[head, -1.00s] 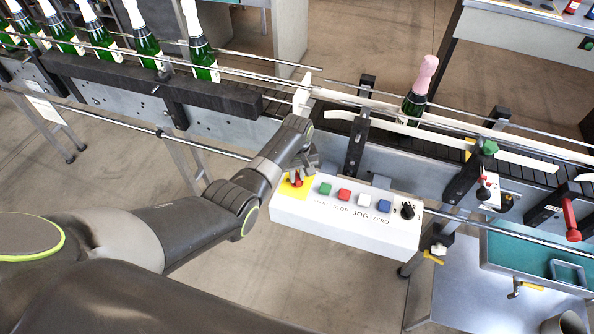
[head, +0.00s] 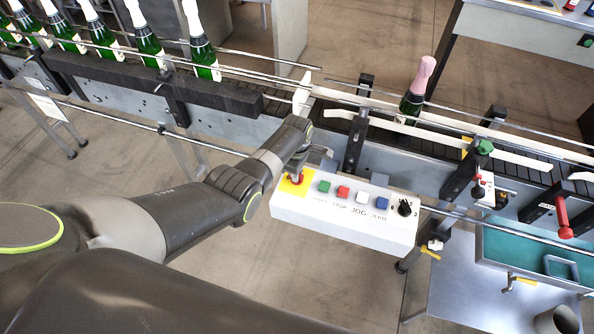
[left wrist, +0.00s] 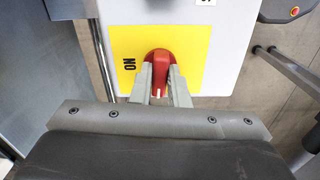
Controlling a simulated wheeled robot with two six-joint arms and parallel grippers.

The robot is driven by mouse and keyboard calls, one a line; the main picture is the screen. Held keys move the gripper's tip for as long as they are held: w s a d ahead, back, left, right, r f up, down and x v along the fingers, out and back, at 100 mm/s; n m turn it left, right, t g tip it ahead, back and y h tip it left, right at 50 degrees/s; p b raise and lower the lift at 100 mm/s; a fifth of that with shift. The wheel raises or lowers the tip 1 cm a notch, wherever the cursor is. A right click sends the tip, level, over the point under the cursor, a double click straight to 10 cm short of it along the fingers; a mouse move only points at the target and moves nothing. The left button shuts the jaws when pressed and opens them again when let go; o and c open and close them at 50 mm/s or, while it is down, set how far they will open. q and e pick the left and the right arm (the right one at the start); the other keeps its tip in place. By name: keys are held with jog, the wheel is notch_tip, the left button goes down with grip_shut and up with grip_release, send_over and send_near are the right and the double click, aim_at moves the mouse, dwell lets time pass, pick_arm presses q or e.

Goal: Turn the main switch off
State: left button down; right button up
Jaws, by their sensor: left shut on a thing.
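The main switch is a red rotary knob (left wrist: 162,68) on a yellow plate (left wrist: 187,44) at the left end of a white control box (head: 345,224). In the left wrist view the knob's handle, with a white mark at its near end, lies between my left gripper's (left wrist: 166,92) two grey fingers, which are shut on it. The word "ON" shows on the plate, left of the knob. In the head view the gripper (head: 298,172) covers much of the red switch (head: 296,180). My right gripper is not in view.
Green, red, white and blue buttons (head: 343,192) and a black selector knob (head: 404,208) sit right of the switch on the box. A conveyor with guide rails runs behind it, carrying a pink-capped bottle (head: 417,88). Several green bottles (head: 150,45) stand at upper left.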

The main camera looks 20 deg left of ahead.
pick_arm(q)
jog(key=shift+w+r+n, duration=0.1)
jog(key=shift+n, duration=0.5)
jog(key=c, duration=1.4)
grip_release()
jog(key=shift+r, duration=0.65)
notch_tip(320, 180, up, 16)
jog(key=b, duration=0.1)
jog(key=shift+b, duration=0.3)
